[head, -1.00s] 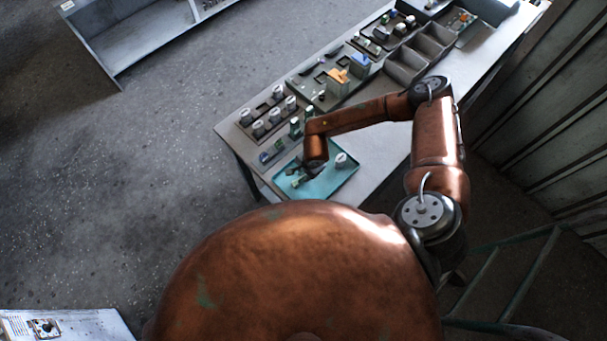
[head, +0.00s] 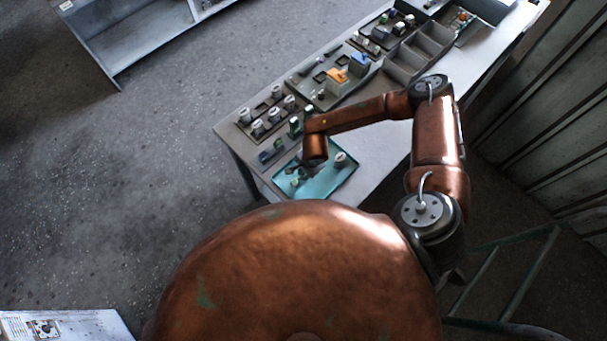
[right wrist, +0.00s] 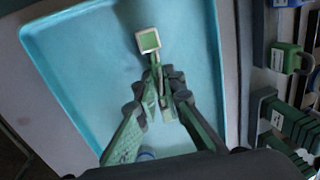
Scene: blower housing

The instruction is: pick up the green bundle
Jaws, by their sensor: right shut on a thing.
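In the right wrist view, my right gripper (right wrist: 161,97) is shut on a slim piece with a square green, pale-rimmed end, which I take to be the green bundle (right wrist: 149,40). Its green end points away from my fingers, and the fingers hide part of the rest. It is over the teal tray (right wrist: 75,60); I cannot tell whether it touches the tray floor. In the head view, the tray (head: 325,184) is at the near end of the table, with my right gripper (head: 298,178) low over its left part. My left gripper is not in view.
A white-topped piece (head: 340,159) stands in the tray's far right corner. Racks with several parts line the table behind, including a dark rack with round pieces (head: 258,128) and grey bins (head: 405,65). Green pieces (right wrist: 290,125) stand close right of the tray in the wrist view.

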